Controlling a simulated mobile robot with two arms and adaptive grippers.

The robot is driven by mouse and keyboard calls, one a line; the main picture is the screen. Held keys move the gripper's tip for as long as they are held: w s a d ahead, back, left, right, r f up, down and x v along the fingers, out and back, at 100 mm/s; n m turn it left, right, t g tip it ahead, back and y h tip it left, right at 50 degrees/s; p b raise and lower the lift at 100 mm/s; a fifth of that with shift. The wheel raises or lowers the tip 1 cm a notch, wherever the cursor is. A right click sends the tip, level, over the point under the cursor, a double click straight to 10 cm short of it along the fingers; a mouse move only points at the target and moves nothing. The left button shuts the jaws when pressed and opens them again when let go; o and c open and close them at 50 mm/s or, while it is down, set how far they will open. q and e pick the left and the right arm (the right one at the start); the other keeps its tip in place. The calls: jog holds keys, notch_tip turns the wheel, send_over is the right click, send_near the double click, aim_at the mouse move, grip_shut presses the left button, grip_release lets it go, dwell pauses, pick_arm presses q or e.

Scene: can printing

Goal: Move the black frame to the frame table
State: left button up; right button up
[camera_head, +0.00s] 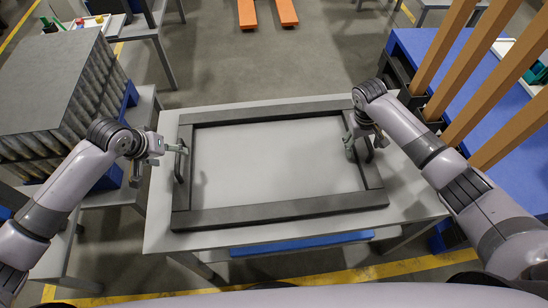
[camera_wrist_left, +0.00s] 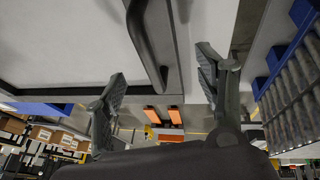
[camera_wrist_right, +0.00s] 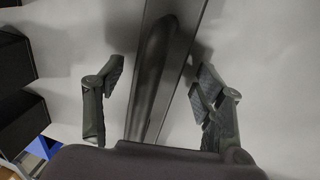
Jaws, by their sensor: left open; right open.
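The black frame (camera_head: 270,210) is a large rectangle lying flat on a light grey table (camera_head: 160,225), with a handle on its left and right sides. My left gripper (camera_head: 180,149) is open at the left handle. In the left wrist view the handle (camera_wrist_left: 148,45) lies ahead of and between the spread fingers (camera_wrist_left: 160,85), apart from them. My right gripper (camera_head: 362,150) is open at the right side of the frame. In the right wrist view its fingers (camera_wrist_right: 160,82) stand on either side of the right handle (camera_wrist_right: 152,75), with gaps. The frame table cannot be told apart by name.
A blue-topped table (camera_head: 440,55) with several upright orange bars (camera_head: 485,70) is at the right. Orange forks (camera_head: 287,12) lie at the back. Open floor (camera_head: 240,65) lies behind the table.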

notch_tip(320, 180, up, 11)
jog(key=a, duration=0.2)
jog(key=shift+a+f, duration=0.1)
jog(key=shift+f, duration=0.05)
dwell(0.4)
